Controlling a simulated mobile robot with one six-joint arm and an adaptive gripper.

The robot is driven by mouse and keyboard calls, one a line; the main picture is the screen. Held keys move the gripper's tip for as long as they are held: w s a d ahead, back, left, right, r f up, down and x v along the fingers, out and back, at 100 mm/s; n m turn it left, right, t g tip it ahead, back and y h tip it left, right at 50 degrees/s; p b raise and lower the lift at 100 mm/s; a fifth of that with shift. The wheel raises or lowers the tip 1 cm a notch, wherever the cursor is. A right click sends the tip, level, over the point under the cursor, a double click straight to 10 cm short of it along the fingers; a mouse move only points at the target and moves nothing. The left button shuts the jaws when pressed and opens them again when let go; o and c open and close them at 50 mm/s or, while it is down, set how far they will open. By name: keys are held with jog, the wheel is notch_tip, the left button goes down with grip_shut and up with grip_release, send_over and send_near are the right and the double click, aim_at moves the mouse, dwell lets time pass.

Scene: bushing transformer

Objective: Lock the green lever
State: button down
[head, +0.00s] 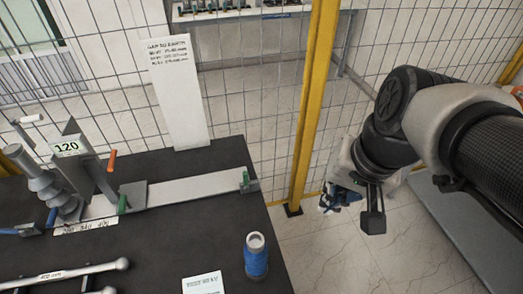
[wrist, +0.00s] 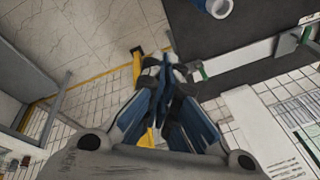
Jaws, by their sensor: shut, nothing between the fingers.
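My gripper (head: 330,203) is right of the table and the yellow post, apart from both. In the wrist view its fingers (wrist: 170,62) are together and empty.
A yellow post (head: 308,110) of the mesh fence stands between my gripper and the table in the head view. A blue spool (head: 256,258) stands near the table's right edge. An orange handle (head: 111,160) rises by the 120 block. Tiled floor is open at lower right.

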jog(key=w+a+f+m+g+y+p, duration=0.2)
jog(key=w+m, duration=0.2)
jog(key=w, duration=0.7)
jog(key=w+f+m+g+y+p, duration=0.1)
jog(key=w+f+m+y+p, duration=0.1)
jog(key=w+f+m+y, duration=0.3)
jog(key=w+f+m, duration=0.4)
jog(key=w+f, duration=0.6)
jog(key=f, duration=0.1)
jog(key=shift+a+f+g+p, duration=0.15)
jog(key=shift+g+p, duration=0.15)
jog(key=shift+p, duration=0.05)
jog(key=b, duration=0.2)
send_near(246, 182)
notch_tip(246, 182, down, 5)
jog(key=a, duration=0.1)
jog(key=shift+w+a+f, duration=0.15)
jog(key=shift+w+a, duration=0.2)
jog(key=shift+a, duration=0.2)
